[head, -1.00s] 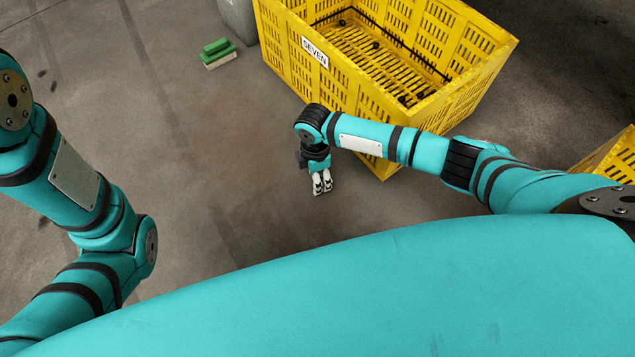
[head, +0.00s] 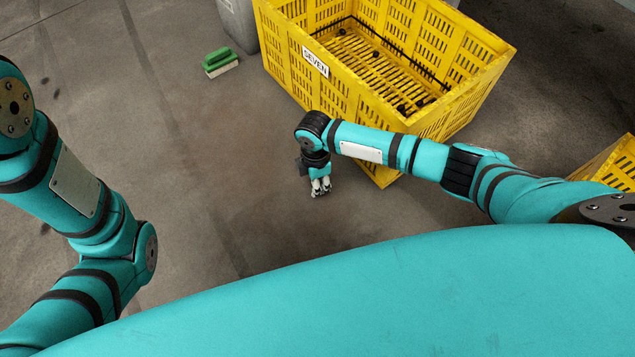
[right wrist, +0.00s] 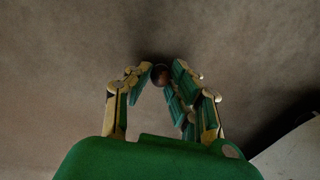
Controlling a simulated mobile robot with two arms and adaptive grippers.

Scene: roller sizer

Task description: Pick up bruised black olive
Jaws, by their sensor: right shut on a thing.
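The bruised black olive (right wrist: 161,74) shows in the right wrist view as a small, round, dark brown thing between the fingertips. My right gripper (head: 320,190) is shut on it, and its fingers press it from both sides. In the head view the right gripper points down over the concrete floor, in front of the yellow crate's near corner. The olive is too small to make out clearly there. My left arm comes in at the left, but its gripper is out of view.
A yellow crate (head: 345,98) labelled SEVEN stands behind the right gripper, with several small dark things inside. Another yellow crate (head: 612,165) is at the right edge. A green brush (head: 219,60) lies near a grey bin (head: 238,22). The floor to the left is clear.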

